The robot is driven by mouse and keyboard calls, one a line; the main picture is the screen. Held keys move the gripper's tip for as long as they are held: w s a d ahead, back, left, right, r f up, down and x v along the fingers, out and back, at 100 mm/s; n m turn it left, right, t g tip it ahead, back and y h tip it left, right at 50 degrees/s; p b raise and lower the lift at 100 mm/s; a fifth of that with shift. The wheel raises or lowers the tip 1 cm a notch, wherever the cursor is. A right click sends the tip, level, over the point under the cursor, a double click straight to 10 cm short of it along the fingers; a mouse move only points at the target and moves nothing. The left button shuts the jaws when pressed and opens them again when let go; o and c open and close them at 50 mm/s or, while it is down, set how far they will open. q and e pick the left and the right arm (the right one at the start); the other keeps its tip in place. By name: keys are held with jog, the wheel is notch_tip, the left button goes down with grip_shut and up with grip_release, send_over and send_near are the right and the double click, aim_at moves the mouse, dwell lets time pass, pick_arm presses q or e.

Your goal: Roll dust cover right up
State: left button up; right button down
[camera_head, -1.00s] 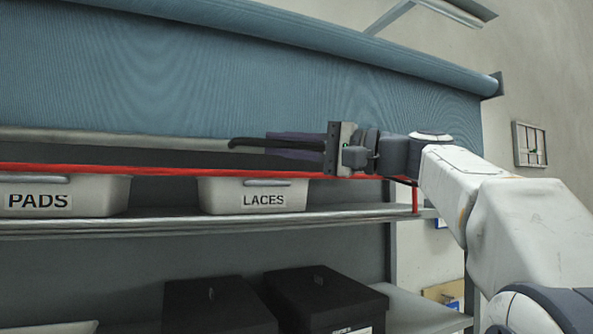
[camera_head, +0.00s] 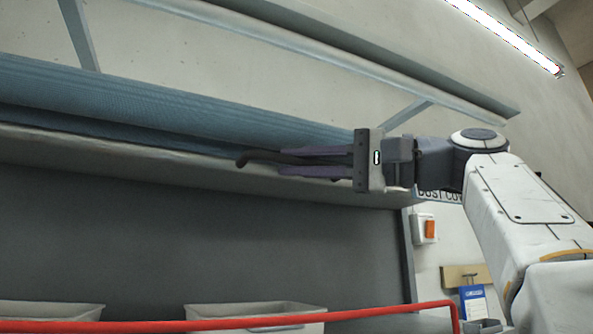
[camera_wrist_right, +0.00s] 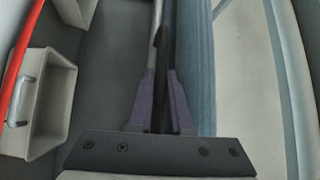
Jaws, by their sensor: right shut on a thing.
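The blue dust cover (camera_head: 130,108) runs across the upper front of the shelf in the head view. A pale bar (camera_head: 80,152) lies along its lower edge. My right gripper (camera_head: 284,164) reaches in from the right with purple fingers. It is shut on a dark curved pull strap (camera_head: 250,157) at the bar. In the right wrist view, the strap (camera_wrist_right: 159,60) runs between the fingers (camera_wrist_right: 157,95), with the blue cover (camera_wrist_right: 194,60) beside it. The fingers hide part of the strap. My left gripper is not in view.
Below the cover, the shelf opening (camera_head: 220,235) is dark. Pale bins (camera_head: 250,308) stand behind a red rail (camera_head: 370,314). Above, a grey metal frame (camera_head: 300,52) projects near a ceiling light (camera_head: 510,38). A wall switch (camera_head: 429,229) sits right of the shelf.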

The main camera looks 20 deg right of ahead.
jog(key=shift+s+r, duration=0.1)
jog(key=shift+r, duration=0.25)
jog(key=c, duration=0.8)
grip_release()
jog(key=shift+c, duration=0.2)
jog(key=shift+d+f, duration=0.15)
jog(key=b+v, duration=0.1)
jog(key=v, duration=0.9)
jog(key=shift+b, duration=0.3)
jog(key=shift+f, duration=0.15)
